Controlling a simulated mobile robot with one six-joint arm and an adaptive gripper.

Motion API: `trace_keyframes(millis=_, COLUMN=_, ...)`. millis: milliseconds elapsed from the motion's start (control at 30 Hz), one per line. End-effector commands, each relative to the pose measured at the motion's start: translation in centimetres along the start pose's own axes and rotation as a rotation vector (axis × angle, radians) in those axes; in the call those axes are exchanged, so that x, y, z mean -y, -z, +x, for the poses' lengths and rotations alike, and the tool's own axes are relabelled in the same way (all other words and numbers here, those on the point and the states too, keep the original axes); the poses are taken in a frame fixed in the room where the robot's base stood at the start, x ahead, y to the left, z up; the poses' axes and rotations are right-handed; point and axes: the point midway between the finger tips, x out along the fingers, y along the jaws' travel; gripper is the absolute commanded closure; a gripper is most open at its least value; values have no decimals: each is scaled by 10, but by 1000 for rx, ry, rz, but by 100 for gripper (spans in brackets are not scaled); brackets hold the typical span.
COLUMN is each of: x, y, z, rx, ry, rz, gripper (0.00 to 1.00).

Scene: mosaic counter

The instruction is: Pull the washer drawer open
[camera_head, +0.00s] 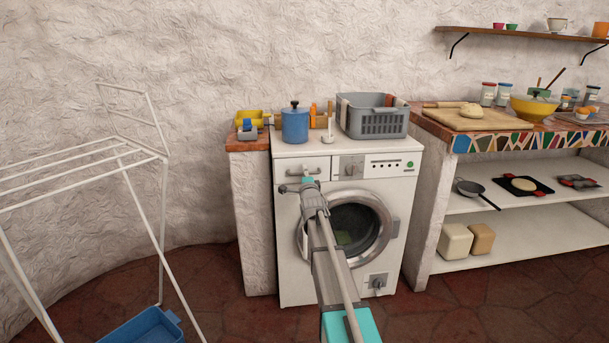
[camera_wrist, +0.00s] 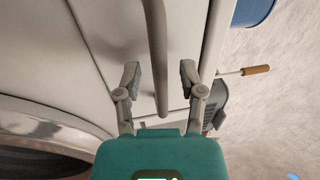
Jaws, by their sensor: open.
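The white washer (camera_head: 290,235) stands against the wall, and its drawer (camera_head: 318,164) is at the top left of its front. The drawer looks shut, flush with the panel. Its grey bar handle (camera_head: 296,173) is partly hidden by my gripper in the head view. My gripper (camera_head: 299,186) is at the drawer front. In the wrist view, my open gripper (camera_wrist: 159,73) has one finger on each side of the handle bar (camera_wrist: 156,35), with a visible gap on both sides. Nothing is held.
A blue pot (camera_head: 295,126) and a grey basket (camera_head: 377,122) stand on the washer. A white drying rack (camera_head: 150,155) stands to the left, with a blue tub (camera_head: 145,328) on the floor. A mosaic-edged counter (camera_head: 480,143) is at the right.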

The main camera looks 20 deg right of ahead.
Motion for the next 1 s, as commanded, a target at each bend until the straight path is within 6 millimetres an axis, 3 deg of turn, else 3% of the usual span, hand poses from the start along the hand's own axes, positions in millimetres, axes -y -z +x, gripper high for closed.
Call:
trace_keyframes(millis=67, x=0, y=0, z=0, rx=0, ry=0, rz=0, gripper=49)
trace_keyframes(millis=367, x=0, y=0, z=0, rx=0, ry=0, rz=0, gripper=100)
trace_keyframes(millis=767, x=0, y=0, z=-2, rx=0, ry=-1, rz=0, gripper=100)
trace_keyframes(millis=1000, x=4, y=-3, z=-21, rx=0, ry=-1, rz=0, gripper=100)
